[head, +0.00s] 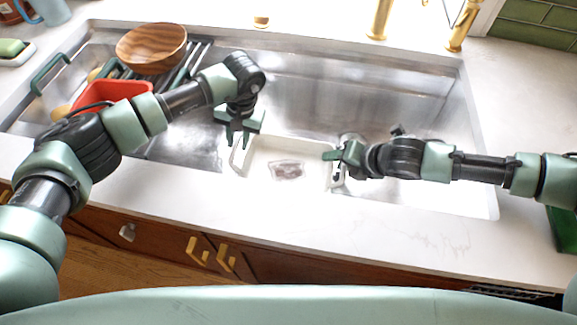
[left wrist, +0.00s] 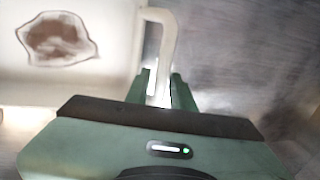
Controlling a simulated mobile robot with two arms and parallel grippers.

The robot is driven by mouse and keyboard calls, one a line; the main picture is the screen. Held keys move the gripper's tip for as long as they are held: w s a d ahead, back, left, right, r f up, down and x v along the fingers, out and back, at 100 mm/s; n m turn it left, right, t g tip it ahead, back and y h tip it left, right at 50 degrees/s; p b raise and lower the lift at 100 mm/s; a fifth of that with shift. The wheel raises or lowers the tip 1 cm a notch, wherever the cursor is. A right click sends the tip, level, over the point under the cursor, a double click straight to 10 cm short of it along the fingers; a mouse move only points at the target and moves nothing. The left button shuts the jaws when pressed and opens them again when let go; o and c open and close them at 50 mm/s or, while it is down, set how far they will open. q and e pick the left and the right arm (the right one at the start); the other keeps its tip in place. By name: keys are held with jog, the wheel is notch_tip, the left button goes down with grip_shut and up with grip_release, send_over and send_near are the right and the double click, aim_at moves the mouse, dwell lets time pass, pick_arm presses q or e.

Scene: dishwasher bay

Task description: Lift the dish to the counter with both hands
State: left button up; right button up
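The dish (head: 257,172) is a white rectangular tray with a handle at each end and a brown stain on its floor. It is at the front of the sink, level as far as I can see; I cannot tell whether it touches the sink floor. My left gripper (head: 238,141) is at its left handle. In the left wrist view, the dish's handle (left wrist: 165,40) runs down between the fingers of the left gripper (left wrist: 162,88), which look closed on it. My right gripper (head: 334,157) is at the right handle; its fingers are partly hidden.
The steel sink (head: 330,85) surrounds the dish. A wooden bowl (head: 151,47) and a red container (head: 108,95) are at the sink's left. The white front counter (head: 330,228) is clear. Gold taps (head: 381,20) stand behind the sink.

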pick_arm(q)
jog(key=c, duration=0.5)
pick_arm(e)
jog(key=c, duration=0.5)
pick_arm(q)
grip_shut()
pick_arm(e)
grip_shut()
pick_arm(q)
jog(key=shift+r, duration=0.1)
pick_arm(e)
jog(key=shift+r, duration=0.15)
